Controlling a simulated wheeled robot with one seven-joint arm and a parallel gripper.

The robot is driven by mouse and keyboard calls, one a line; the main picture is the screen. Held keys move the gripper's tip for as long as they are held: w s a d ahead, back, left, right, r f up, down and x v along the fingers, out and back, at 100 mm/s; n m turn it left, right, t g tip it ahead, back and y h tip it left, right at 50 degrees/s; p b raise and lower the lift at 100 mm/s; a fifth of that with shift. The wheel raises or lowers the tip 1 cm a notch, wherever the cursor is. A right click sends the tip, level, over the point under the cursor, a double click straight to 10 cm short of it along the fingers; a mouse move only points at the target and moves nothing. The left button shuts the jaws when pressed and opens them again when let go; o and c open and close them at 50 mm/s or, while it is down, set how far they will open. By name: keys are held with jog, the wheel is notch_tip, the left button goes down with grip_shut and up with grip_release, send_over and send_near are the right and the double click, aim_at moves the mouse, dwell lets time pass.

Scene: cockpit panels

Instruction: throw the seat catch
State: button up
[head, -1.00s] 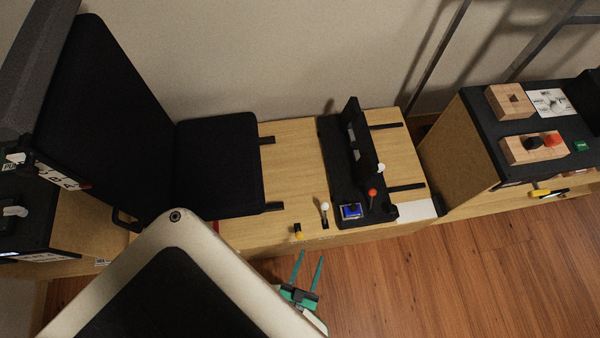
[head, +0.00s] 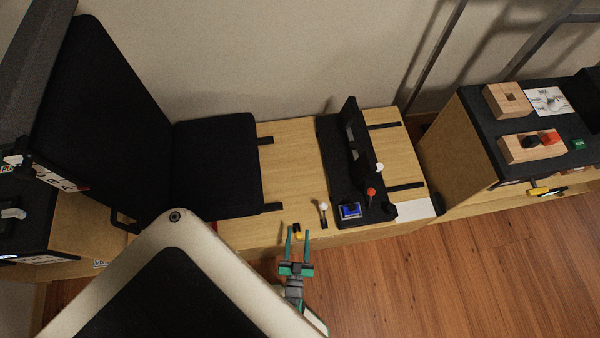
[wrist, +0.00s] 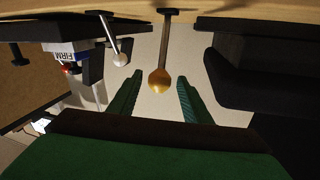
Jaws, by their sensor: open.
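A short lever with a yellow knob (head: 297,229) stands at the front edge of the wooden bench, just right of the black seat (head: 215,165). I take it for the seat catch; no label on it is legible. In the wrist view its yellow knob (wrist: 159,79) sits on a dark stem, centred between my fingertips in the picture. My gripper (head: 297,236) has green fingers, is open and holds nothing. Its fingertips lie either side of the knob in the head view. No contact shows, and the exact depth gap is hard to tell.
A white-knobbed lever (head: 323,206) stands close to the right; it also shows in the wrist view (wrist: 120,59). Beyond it is a black panel with a red-knobbed lever (head: 371,192) and a blue block (head: 350,211). Open wooden floor (head: 400,290) lies in front.

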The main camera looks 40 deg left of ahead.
jog(key=shift+x, duration=2.3)
jog(key=shift+d, duration=0.1)
grip_shut()
